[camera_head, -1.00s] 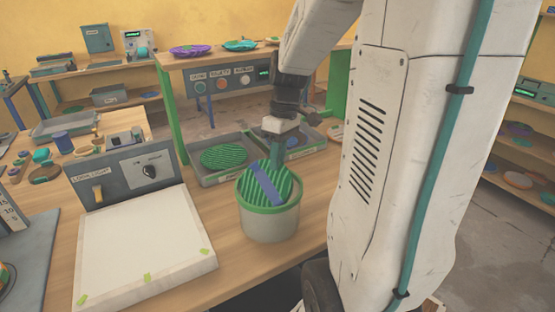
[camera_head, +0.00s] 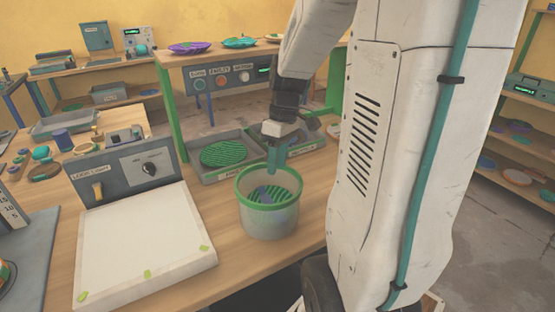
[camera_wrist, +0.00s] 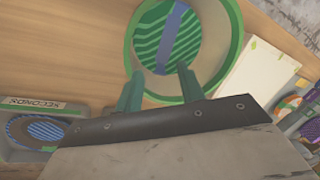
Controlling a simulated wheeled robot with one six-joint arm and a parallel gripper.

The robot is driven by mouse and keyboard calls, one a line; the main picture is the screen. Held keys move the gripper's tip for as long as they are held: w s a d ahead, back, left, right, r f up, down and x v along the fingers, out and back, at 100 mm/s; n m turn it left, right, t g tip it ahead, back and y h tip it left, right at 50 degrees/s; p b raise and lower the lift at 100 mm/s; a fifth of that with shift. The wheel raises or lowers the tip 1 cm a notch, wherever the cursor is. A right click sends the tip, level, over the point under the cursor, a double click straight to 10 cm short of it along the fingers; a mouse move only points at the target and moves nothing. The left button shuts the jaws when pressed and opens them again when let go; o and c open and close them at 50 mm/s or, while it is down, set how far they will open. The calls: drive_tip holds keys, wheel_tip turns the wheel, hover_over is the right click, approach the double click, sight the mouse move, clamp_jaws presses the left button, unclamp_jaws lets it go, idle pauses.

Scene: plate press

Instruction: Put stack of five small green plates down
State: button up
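The stack of small green plates (camera_head: 280,203) lies inside a pale bucket with a green rim (camera_head: 268,233). Its top plate is green striped with a blue band, and the wrist view shows the stack (camera_wrist: 180,38) in the bucket (camera_wrist: 232,45). The bucket wall hides most of it, so I cannot count the plates. My gripper (camera_head: 275,172) is above the bucket's back rim. In the wrist view the fingers of my gripper (camera_wrist: 160,72) are apart with nothing between them, at the bucket's near rim in that picture.
A light box (camera_head: 145,240) with a white top stands left of the bucket. Behind the bucket, a grey tray (camera_head: 210,178) holds a green striped plate (camera_head: 229,153). A tray marked SECONDS (camera_wrist: 75,104) holds a blue striped disc (camera_wrist: 35,130). Bare wood lies around the bucket.

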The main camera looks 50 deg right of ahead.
drive_tip(key=s+v, duration=0.1)
drive_tip(key=v, duration=1.1)
drive_tip(key=s+a+f+m+t+h, duration=0.1)
drive_tip(key=s+a, duration=0.5)
drive_tip(key=a, duration=0.3)
drive_tip(key=s+a+f+m+t+h, duration=0.1)
drive_tip(key=s+a+f+m, duration=0.1)
drive_tip(key=s+a, duration=0.4)
drive_tip(key=a, duration=0.4)
drive_tip(key=shift+s+a+f+h, duration=0.2)
drive_tip(key=shift+s+a+h, duration=0.1)
drive_tip(key=shift+s+a, duration=0.1)
drive_tip(key=shift+c, duration=0.9)
